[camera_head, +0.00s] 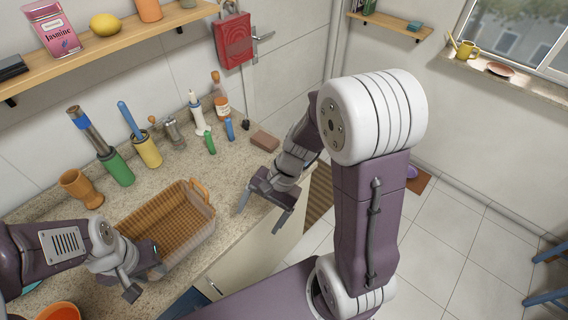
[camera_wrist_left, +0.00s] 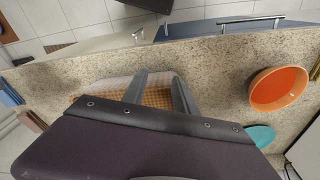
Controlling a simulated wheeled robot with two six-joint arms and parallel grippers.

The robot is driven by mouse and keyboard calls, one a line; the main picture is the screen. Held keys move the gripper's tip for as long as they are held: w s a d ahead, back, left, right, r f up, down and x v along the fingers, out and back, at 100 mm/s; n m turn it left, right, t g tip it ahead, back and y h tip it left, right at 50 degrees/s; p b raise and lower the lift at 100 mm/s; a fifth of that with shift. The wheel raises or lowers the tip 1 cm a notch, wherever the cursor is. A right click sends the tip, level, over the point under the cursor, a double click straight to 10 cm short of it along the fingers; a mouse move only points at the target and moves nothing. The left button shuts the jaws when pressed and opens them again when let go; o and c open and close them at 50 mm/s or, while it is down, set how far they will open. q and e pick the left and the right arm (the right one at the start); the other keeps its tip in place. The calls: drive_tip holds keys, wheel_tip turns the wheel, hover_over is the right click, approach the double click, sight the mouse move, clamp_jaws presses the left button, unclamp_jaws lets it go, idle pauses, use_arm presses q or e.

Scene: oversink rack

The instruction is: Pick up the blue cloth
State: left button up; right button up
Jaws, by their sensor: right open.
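I cannot make out a blue cloth for certain in either view. A small blue shape (camera_wrist_left: 10,92) is cut off at the left edge of the left wrist view, and I cannot tell what it is. My right gripper (camera_head: 261,219) is open and empty near the counter's front edge, right of the basket.
Several bottles and holders stand along the wall, including a green holder (camera_head: 117,168) and a yellow one (camera_head: 148,150). A brown block (camera_head: 265,141) lies at the back right. An orange bowl (camera_wrist_left: 279,88) and a teal dish (camera_wrist_left: 261,134) are left of the basket in the head view.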

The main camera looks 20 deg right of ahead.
drive_tip(key=w+d+f+m+t+y+b, duration=0.2)
drive_tip(key=w+d+m+t, duration=0.2)
drive_tip(key=w+m, duration=0.35)
drive_tip(key=w+d+f+m+t+y+b, duration=0.1)
drive_tip(key=w+d+m+t+y, duration=0.2)
drive_tip(key=w+m, duration=0.4)
drive_tip(key=w+d+f+m+t+h, duration=0.1)
drive_tip(key=d+f+m+t, duration=0.1)
drive_tip(key=d, duration=0.3)
drive_tip(key=w+d+f+m+t+h+b, duration=0.1)
drive_tip(key=w+d+f+m+h, duration=0.1)
drive_tip(key=d, duration=0.4)
drive_tip(key=w+d+f+m+t+h, duration=0.1)
drive_tip(key=w+d+f+m+t, duration=0.1)
drive_tip(key=d+f, duration=0.3)
drive_tip(key=shift+d+f+m+t+h, duration=0.3)
drive_tip(key=shift+d+f+m+h, duration=0.1)
drive_tip(key=shift+d+m, duration=0.25)
drive_tip(key=shift+w, duration=0.2)
drive_tip(key=x, duration=0.5)
drive_tip(key=shift+s+a+r+p, duration=0.15)
drive_tip(key=shift+a+p, duration=0.1)
drive_tip(key=shift+p, duration=0.15)
drive_tip(key=shift+w, duration=0.25)
drive_tip(key=shift+s, duration=0.1)
drive_tip(key=c, duration=1.4)
